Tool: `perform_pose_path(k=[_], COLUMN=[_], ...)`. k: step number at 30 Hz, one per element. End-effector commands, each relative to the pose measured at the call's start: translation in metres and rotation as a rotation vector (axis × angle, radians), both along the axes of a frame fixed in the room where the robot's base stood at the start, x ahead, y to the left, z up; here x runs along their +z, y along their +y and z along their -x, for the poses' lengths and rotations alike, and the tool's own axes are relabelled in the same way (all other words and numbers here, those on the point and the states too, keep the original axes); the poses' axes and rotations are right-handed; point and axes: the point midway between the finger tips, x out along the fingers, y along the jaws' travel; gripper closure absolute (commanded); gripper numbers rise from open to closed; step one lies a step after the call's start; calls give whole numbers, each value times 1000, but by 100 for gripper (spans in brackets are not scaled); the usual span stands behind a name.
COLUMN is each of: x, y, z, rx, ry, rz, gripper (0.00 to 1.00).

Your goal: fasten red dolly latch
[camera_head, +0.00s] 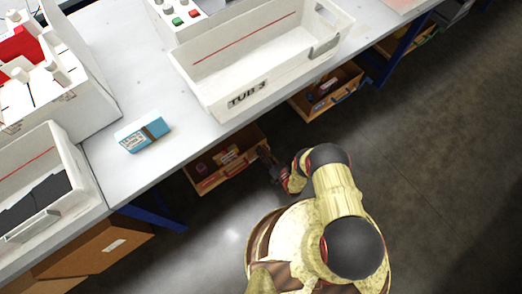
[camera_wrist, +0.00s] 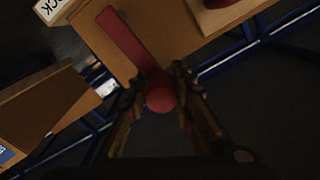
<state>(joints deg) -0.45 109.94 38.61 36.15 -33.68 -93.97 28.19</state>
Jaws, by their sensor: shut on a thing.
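The red latch lever (camera_wrist: 125,38) lies along a tan wooden panel (camera_wrist: 85,28) in the wrist view and ends in a round red knob (camera_wrist: 161,99). My gripper (camera_wrist: 158,84) has one finger on each side of the knob and is shut on it. In the head view my gripper (camera_head: 268,158) is low beside the front of an open wooden box (camera_head: 232,170) under the table edge. The latch cannot be made out there. A white label (camera_wrist: 48,8) ending in "OCK" is cut off at the wrist view's top edge.
The white table (camera_head: 105,150) overhangs the box; a white tub marked TUB 3 (camera_head: 250,95) and a blue carton (camera_head: 142,132) stand on it. The floor (camera_head: 440,170) at right is clear.

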Motion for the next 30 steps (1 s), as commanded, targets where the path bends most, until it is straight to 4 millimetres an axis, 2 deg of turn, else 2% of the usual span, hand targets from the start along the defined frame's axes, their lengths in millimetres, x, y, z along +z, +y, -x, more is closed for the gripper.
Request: perform_pose_path(k=[15, 30], x=[-9, -15], y=[-29, -38], z=[-17, -24], rx=[3, 2], ry=[247, 336], rz=[-356, -486], gripper=[100, 100])
